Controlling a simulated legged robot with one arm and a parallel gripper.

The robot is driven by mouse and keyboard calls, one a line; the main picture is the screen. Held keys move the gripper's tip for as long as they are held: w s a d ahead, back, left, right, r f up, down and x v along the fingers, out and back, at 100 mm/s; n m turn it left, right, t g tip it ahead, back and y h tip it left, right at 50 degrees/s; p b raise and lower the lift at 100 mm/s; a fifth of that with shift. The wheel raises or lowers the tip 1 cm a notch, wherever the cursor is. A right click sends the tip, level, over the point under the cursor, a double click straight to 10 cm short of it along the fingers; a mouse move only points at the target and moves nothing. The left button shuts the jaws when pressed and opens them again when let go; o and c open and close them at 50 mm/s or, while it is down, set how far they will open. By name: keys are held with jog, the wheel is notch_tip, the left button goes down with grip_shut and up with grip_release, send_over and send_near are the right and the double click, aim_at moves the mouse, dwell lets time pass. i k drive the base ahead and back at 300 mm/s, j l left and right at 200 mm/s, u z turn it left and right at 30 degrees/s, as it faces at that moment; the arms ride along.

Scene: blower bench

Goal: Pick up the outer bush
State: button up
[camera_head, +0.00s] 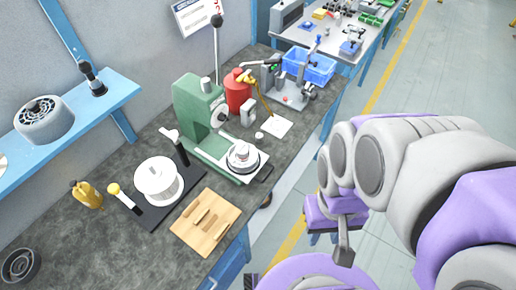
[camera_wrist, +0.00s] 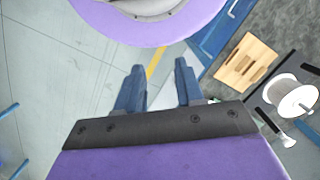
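I cannot tell for certain which part is the outer bush. A small pale round piece (camera_head: 259,135) lies on the dark bench beside the green press (camera_head: 196,108). A stacked round metal part (camera_head: 243,157) sits on the press base. A wooden board (camera_head: 184,232) near the bench's front edge holds small slim pieces; it also shows in the wrist view (camera_wrist: 236,79). My gripper (camera_wrist: 158,65) is open and empty, with nothing between its two fingers. It hangs over the floor, off the bench's front edge, apart from all these parts.
A red can (camera_head: 238,92) and a blue bin (camera_head: 308,66) stand further back. A blue shelf (camera_head: 62,140) runs along the wall. The floor beside the bench is clear.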

aim_at(242, 149)
jog(key=k+u, duration=0.1)
jog(key=u, duration=0.25)
jog(key=k+u, duration=0.15)
jog(key=u, duration=0.2)
jog(key=k+u, duration=0.15)
jog(key=u, duration=0.2)
